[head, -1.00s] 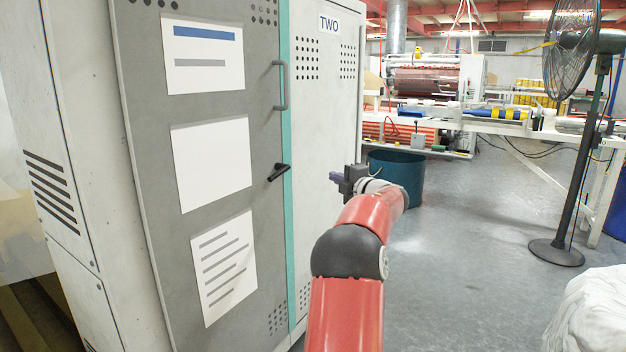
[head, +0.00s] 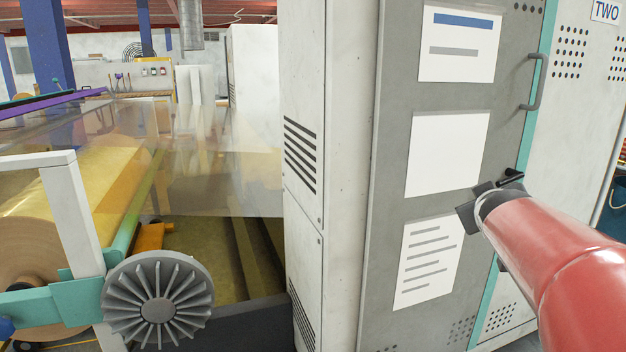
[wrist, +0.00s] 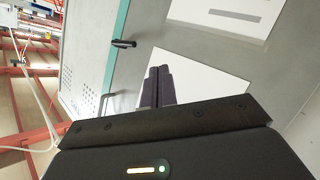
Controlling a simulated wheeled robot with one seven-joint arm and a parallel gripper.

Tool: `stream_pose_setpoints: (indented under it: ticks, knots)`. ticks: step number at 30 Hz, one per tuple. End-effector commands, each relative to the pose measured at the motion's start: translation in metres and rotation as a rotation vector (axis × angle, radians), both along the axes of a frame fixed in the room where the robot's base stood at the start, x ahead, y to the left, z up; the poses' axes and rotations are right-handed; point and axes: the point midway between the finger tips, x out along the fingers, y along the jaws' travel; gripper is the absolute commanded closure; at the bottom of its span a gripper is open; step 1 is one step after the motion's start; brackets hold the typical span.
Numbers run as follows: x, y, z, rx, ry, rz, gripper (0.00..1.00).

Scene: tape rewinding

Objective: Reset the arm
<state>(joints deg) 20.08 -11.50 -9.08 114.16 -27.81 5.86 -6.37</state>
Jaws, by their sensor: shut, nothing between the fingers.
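My red arm (head: 570,255) reaches in from the right in the head view. My gripper (head: 470,205) is at its end, in front of the grey cabinet door (head: 385,185), overlapping the posted sheets in the picture. In the wrist view my gripper's dark purple fingers (wrist: 156,84) lie together, shut and empty, before a white sheet (wrist: 210,80). Whether the gripper touches the door cannot be told. The black door latch (wrist: 123,43) shows left of the fingers in the wrist view.
The cabinet's grey handle (head: 535,82) sticks out at the upper right. Left of the cabinet stands a machine with a clear film sheet (head: 200,150), a brown roll (head: 40,250) and a grey finned wheel (head: 157,310). A blue bin (head: 618,205) is at the right edge.

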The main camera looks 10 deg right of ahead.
Motion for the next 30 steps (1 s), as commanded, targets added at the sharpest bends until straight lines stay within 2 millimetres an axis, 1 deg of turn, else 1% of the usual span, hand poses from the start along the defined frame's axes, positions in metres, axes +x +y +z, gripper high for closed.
stream_pose_setpoints:
  ticks: [1,2,3,5,6,8,9,12,15,18,19,22,30]
  knots:
    - [-0.015,0.035,-0.014,0.082,0.031,0.016,1.00]
    - [-0.025,0.053,-0.024,0.132,0.059,0.021,1.00]
    - [-0.038,0.077,-0.039,0.195,0.096,0.029,1.00]
    - [-0.060,0.111,-0.060,0.282,0.159,0.045,1.00]
    - [-0.076,0.133,-0.074,0.336,0.203,0.055,1.00]
    - [-0.102,0.164,-0.096,0.409,0.272,0.072,1.00]
    - [-0.118,0.182,-0.109,0.452,0.319,0.083,1.00]
    - [-0.158,0.219,-0.138,0.537,0.428,0.107,1.00]
    - [-0.189,0.243,-0.160,0.592,0.514,0.123,1.00]
    - [-0.208,0.256,-0.172,0.621,0.566,0.131,1.00]
    - [-0.212,0.258,-0.174,0.627,0.576,0.132,1.00]
    - [-0.217,0.261,-0.178,0.634,0.592,0.132,1.00]
    - [-0.216,0.260,-0.177,0.633,0.591,0.132,1.00]
